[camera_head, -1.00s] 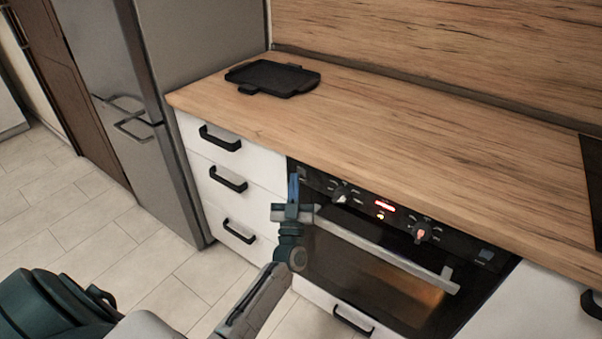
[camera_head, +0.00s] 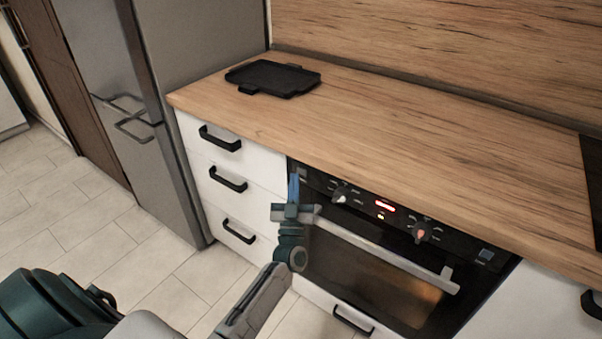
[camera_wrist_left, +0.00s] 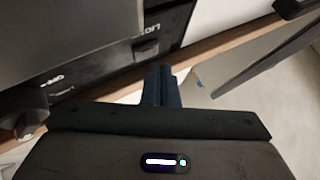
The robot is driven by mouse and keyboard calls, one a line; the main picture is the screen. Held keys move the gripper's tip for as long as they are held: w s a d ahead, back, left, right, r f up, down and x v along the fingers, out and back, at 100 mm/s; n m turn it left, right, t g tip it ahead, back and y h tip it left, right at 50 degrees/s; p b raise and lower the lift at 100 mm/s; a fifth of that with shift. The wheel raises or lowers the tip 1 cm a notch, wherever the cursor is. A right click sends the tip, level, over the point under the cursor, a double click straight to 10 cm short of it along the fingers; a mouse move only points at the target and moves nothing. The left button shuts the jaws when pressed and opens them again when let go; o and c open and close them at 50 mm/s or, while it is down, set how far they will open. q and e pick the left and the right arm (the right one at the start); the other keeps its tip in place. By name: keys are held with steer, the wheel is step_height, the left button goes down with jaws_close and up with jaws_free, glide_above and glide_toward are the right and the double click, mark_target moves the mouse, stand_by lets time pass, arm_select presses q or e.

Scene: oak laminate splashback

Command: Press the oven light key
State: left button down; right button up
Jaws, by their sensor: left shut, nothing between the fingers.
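The oven (camera_head: 370,265) is built in under the worktop, with a black control panel (camera_head: 360,205) along its top. A small square key (camera_head: 301,173) sits at the panel's left end. In the left wrist view a dark key (camera_wrist_left: 146,48) lies beside white lettering that appears to read LIGHT. My left gripper (camera_head: 293,178) is shut and empty, its blue fingertips just in front of the panel's left end. The fingers (camera_wrist_left: 160,75) point towards the key in the left wrist view. I cannot tell whether they touch it. My right gripper is not in view.
Two knobs (camera_head: 340,197) and a red lit display (camera_head: 385,206) are on the panel. The oven handle (camera_head: 385,250) sticks out below. White drawers (camera_head: 210,170) and a steel fridge (camera_head: 170,120) stand to the left. A black tray (camera_head: 272,77) lies on the worktop (camera_head: 400,130).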

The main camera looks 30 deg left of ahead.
arm_select(q)
steer(key=shift+w, duration=0.2)
steer(key=shift+w, duration=0.3)
steer(key=shift+w, duration=0.1)
stand_by(0.7)
steer(key=shift+r, duration=0.1)
steer(key=shift+s+p, duration=0.45)
steer(key=shift+s, duration=0.2)
steer(key=s+p, duration=0.3)
steer(key=s, duration=0.3)
steer(key=shift+a, duration=0.25)
